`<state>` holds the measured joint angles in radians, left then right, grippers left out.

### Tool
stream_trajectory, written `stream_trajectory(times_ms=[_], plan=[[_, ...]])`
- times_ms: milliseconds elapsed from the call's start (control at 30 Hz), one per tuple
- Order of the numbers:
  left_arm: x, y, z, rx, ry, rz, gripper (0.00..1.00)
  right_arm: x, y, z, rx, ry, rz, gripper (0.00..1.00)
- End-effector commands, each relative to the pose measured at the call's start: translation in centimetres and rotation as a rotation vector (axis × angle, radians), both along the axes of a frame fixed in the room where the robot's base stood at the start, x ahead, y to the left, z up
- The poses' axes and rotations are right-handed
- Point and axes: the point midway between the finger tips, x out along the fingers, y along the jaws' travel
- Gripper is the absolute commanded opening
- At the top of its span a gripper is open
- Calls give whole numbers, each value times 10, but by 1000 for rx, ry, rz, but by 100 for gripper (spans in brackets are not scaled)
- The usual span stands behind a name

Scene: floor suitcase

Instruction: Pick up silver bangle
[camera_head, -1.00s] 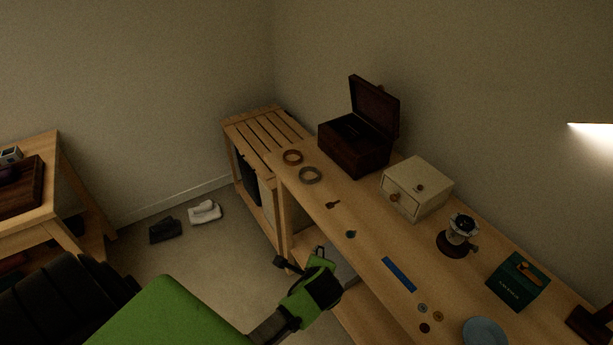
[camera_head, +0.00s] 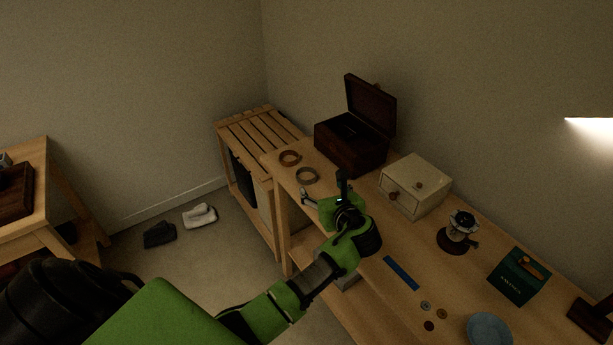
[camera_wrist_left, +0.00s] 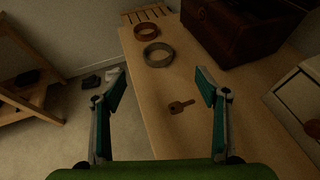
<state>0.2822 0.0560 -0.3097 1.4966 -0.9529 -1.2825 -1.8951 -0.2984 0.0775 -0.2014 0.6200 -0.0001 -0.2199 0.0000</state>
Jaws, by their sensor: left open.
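The silver bangle (camera_head: 307,176) lies flat on the wooden table near its far left end, grey and ring-shaped. It also shows in the left wrist view (camera_wrist_left: 158,55), beyond my fingertips. A copper-brown bangle (camera_head: 290,158) lies just behind it, apart from it. My left gripper (camera_head: 323,190) is open and empty, over the table on the near side of the silver bangle. In the left wrist view, its two fingers (camera_wrist_left: 161,82) are spread wide, with the bangle ahead between their lines. My right gripper is not in view.
An open dark wooden box (camera_head: 352,143) stands right of the bangles. A cream drawer box (camera_head: 415,186) is farther right. A brown key-like piece (camera_wrist_left: 181,107) lies near the right finger. A slatted wooden rack (camera_head: 256,127) adjoins the table's far end.

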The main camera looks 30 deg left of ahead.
Motion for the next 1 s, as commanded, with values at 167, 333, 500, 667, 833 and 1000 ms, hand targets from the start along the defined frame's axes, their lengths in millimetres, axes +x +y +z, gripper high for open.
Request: stream_trajectory(times_ms=[167, 333, 500, 667, 833, 1000], plan=[[17, 22, -9, 12, 6, 0, 67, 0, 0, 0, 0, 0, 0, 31], [37, 45, -23, 9, 4, 1, 67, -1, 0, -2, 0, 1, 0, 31], [48, 57, -31, 6, 4, -2, 67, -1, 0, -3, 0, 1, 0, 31], [53, 65, -36, 5, 3, -1, 67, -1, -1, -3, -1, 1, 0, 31], [63, 83, -49, 8, 5, 0, 67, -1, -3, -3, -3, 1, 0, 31], [73, 95, -57, 7, 3, 0, 67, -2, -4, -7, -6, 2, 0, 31]])
